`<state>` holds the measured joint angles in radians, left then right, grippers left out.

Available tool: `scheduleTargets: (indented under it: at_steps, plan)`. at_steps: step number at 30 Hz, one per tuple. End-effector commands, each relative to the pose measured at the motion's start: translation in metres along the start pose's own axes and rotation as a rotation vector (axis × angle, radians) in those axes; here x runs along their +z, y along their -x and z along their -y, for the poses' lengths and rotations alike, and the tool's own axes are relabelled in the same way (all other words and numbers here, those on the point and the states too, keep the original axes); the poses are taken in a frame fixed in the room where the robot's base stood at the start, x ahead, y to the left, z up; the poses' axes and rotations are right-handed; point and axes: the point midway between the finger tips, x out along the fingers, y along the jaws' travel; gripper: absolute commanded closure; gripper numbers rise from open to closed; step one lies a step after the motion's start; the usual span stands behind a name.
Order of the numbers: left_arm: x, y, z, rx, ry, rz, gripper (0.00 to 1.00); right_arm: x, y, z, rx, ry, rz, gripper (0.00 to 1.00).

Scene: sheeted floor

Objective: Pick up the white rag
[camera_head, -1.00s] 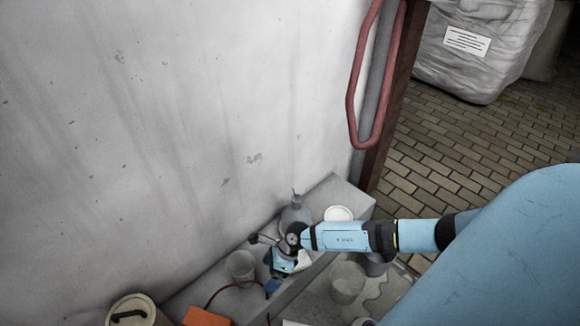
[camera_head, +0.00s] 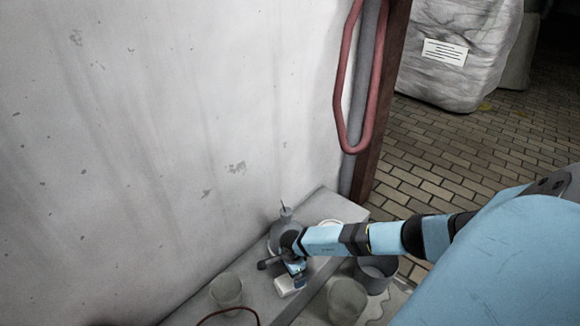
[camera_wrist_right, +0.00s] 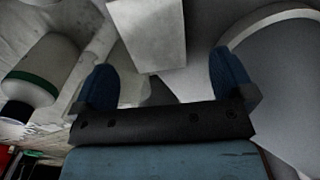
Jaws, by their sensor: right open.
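A small whitish block-like piece, which looks like the folded white rag (camera_head: 287,287), lies on the grey ledge. My right gripper (camera_head: 298,274) is just above it, pointing down. In the right wrist view a pale, flat-faced piece, probably the same rag (camera_wrist_right: 155,35), shows beyond and between the two blue fingertips of the open right gripper (camera_wrist_right: 165,82). I see no contact between fingers and rag. My left gripper is not in view.
A pale pot (camera_head: 226,290) stands left of the rag. A grey spouted can (camera_head: 286,222) is behind the gripper. A pale bucket (camera_head: 347,300) and a dark bucket (camera_head: 376,273) stand to the right. The wall (camera_head: 150,150) bounds the ledge.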

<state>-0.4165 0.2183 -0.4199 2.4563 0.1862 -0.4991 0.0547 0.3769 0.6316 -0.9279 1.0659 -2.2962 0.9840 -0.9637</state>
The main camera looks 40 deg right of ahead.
Motion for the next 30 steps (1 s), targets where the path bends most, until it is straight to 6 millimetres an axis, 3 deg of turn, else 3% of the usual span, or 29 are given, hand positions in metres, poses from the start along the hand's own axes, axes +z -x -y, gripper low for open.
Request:
scheduleTargets:
  at_steps: [5, 11, 19, 26, 30]
  plan:
    - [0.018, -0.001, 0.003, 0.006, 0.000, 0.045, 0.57, 0.002, -0.021, -0.004, 0.002, -0.001, 0.002, 0.00]
    - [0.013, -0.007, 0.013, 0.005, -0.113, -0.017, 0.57, 0.003, -0.050, -0.005, 0.000, -0.002, 0.002, 0.00]
    - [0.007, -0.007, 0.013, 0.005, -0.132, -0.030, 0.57, 0.003, -0.051, -0.005, 0.000, 0.000, 0.002, 0.00]
    - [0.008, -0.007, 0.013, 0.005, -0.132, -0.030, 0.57, 0.002, -0.051, -0.005, 0.001, 0.000, 0.002, 0.52]
    - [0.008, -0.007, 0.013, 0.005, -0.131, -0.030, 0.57, 0.002, -0.051, -0.005, 0.000, 0.000, 0.002, 0.52]
